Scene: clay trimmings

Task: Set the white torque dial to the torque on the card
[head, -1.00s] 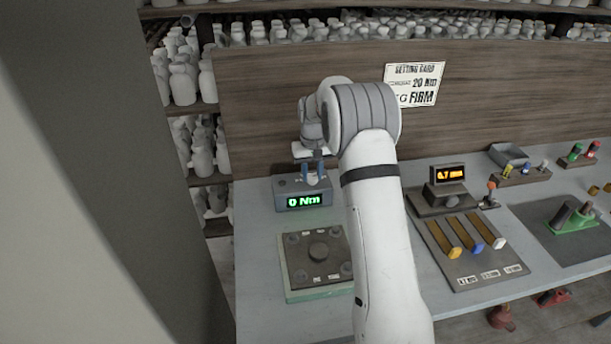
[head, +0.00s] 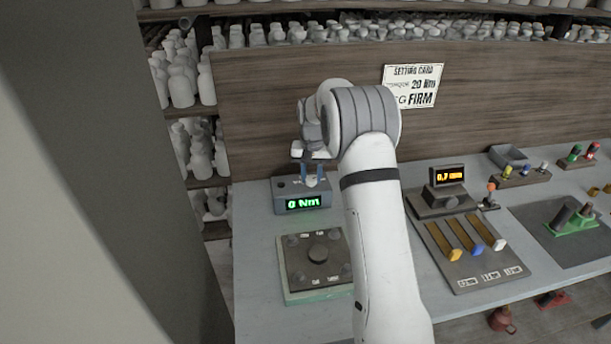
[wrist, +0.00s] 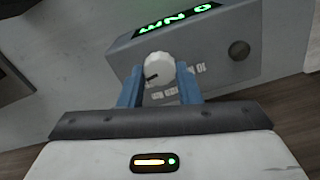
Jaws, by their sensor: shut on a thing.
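The white torque dial (wrist: 158,68) is a round knob with a dark pointer line, on top of a grey box (head: 291,208) at the back left of the bench. My gripper (wrist: 159,82) is shut on the dial, with one blue finger at each side of it. In the head view my gripper (head: 312,180) comes down onto the box from above. The box's green display (head: 303,203) reads 0 Nm. The setting card (head: 413,85) on the wooden back panel shows 20 Nm and FIRM. The printed marks beside the dial are only partly legible in the wrist view.
A dark plate with a central knob (head: 318,252) lies in front of the box. To the right stand an orange display (head: 449,175) reading 0.7 and a panel of coloured sliders (head: 473,249). Shelves of white bottles (head: 182,85) are behind at left.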

